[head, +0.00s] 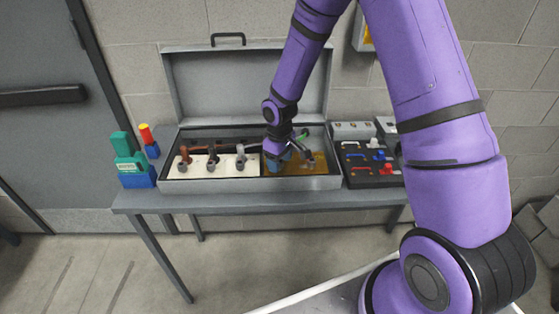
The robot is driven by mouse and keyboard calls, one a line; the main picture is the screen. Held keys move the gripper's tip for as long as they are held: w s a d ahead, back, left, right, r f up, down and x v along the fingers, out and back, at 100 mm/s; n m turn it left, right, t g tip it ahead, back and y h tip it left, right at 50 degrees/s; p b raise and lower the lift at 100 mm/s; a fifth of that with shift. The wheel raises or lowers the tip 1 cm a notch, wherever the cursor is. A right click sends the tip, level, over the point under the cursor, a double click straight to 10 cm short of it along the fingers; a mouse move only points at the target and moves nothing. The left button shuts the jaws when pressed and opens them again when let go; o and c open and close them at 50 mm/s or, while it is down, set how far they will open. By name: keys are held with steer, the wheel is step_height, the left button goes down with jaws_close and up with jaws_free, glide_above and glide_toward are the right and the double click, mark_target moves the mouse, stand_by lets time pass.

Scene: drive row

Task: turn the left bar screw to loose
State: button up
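An open grey case (250,184) stands on the table with its lid raised. Its left half has a white panel (200,171) with a red-brown fitting (186,156), a brown fitting (212,161) and a grey fitting (240,158) standing in a row. I cannot tell which part is the left bar screw or how its bar is turned. My gripper (298,148) is low over the case's right half, above an orange-brown panel (310,184) and close to a blue part (297,160). My wrist hides part of this area, and the fingers are too small to read.
A green and blue object (130,162) and a red, yellow and blue one (149,140) stand left of the case. A black panel (366,175) with coloured handles and grey boxes (352,130) are to its right. The grey table (245,201) has a narrow free front edge.

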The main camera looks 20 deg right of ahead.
steer(key=shift+r, duration=0.1)
step_height(320, 180, up, 11)
steer(key=shift+f, duration=0.2)
stand_by(0.5)
steer(key=shift+r, duration=0.1)
steer(key=s+d+r+m+t, duration=0.1)
steer(key=s+d+r+m, duration=0.1)
steer(key=s+r, duration=0.55)
steer(key=s+d+r+m+t, duration=0.15)
steer(key=s+r, duration=0.25)
steer(key=r, duration=0.7)
steer(key=s+d+r+m+t, duration=0.1)
steer(key=s+r, duration=0.3)
steer(key=s, duration=0.5)
steer(key=s+d+r+m+t, duration=0.1)
steer(key=s+d+r+m, duration=0.1)
steer(key=s, duration=0.7)
steer(key=shift+r+t, duration=0.35)
steer(key=shift+r, duration=0.5)
